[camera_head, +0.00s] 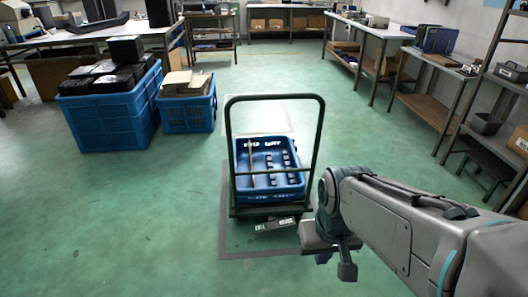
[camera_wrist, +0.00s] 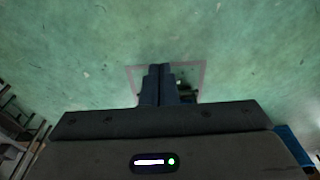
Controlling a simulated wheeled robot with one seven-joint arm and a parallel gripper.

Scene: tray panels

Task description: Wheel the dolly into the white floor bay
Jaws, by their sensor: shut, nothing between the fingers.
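The dolly (camera_head: 268,211) stands mid-floor in the head view, a dark flat platform with a tall dark green push handle on the near side. It carries a blue crate (camera_head: 270,181). The dolly stands within a grey floor outline (camera_head: 224,235). The white floor bay (camera_head: 262,118) shows as a pale patch beyond the dolly, partly behind the handle. My gripper (camera_head: 347,271) is right of and nearer than the dolly, apart from it, pointing down. In the wrist view its fingers (camera_wrist: 160,72) are together and empty, above a greyish floor outline (camera_wrist: 204,78).
Blue crates with black boxes (camera_head: 112,115) and cartons (camera_head: 187,108) stand left of the dolly. Workbenches (camera_head: 365,30) line the right side and back, with a shelf rack (camera_head: 490,110) at the right edge. The green floor between the dolly and the back benches is clear.

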